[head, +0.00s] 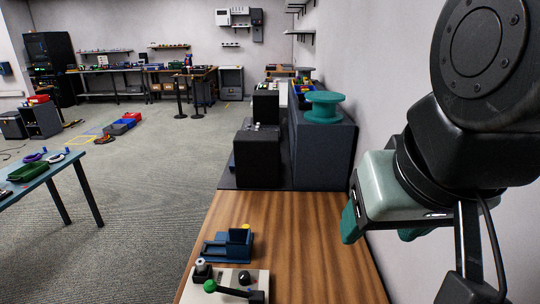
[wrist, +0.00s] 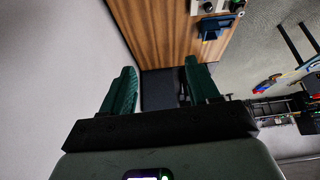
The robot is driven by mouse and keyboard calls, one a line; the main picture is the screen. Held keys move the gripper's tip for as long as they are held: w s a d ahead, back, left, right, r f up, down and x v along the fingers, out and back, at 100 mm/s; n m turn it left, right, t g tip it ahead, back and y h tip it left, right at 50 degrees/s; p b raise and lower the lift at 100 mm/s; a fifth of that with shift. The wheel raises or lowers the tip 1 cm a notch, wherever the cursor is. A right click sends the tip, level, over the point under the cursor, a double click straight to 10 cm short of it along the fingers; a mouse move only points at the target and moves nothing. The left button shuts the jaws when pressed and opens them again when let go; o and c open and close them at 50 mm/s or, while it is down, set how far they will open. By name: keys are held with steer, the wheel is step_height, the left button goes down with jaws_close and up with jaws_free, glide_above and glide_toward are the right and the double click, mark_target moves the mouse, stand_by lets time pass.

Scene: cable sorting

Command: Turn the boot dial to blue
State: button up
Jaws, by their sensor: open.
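A beige control panel (head: 230,293) lies at the near end of the wooden table. It bears a black knob (head: 244,277), a white-and-black knob (head: 202,270) and a lever with a green ball (head: 210,286). I cannot tell which knob is the boot dial, and no blue mark shows clearly. The panel also shows, cut off, at the top of the wrist view (wrist: 228,8). My gripper (head: 381,229) hangs to the right of the table by the wall, well apart from the panel. In the wrist view its teal fingers (wrist: 160,72) are spread and empty.
A blue fixture (head: 228,245) with a yellow part stands just behind the panel. Dark boxes (head: 257,158) and a teal spool (head: 323,106) stand past the table's far end. The middle of the wooden tabletop (head: 300,245) is clear. The wall is close on the right.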

steer(key=w+a+m+g, duration=0.2)
steer(key=w+a, duration=0.2)
steer(key=w, duration=0.6)
steer(key=m+g+y, duration=0.3)
steer(key=m+g, duration=0.4)
glide_above(244, 274)
steer(key=w+d, duration=0.3)
steer(key=w, duration=0.1)
step_height(244, 274, down, 30)
steer(key=x, duration=1.1)
steer(key=shift+s+f, duration=0.15)
steer(key=shift+s, duration=0.1)
steer(key=c, duration=1)
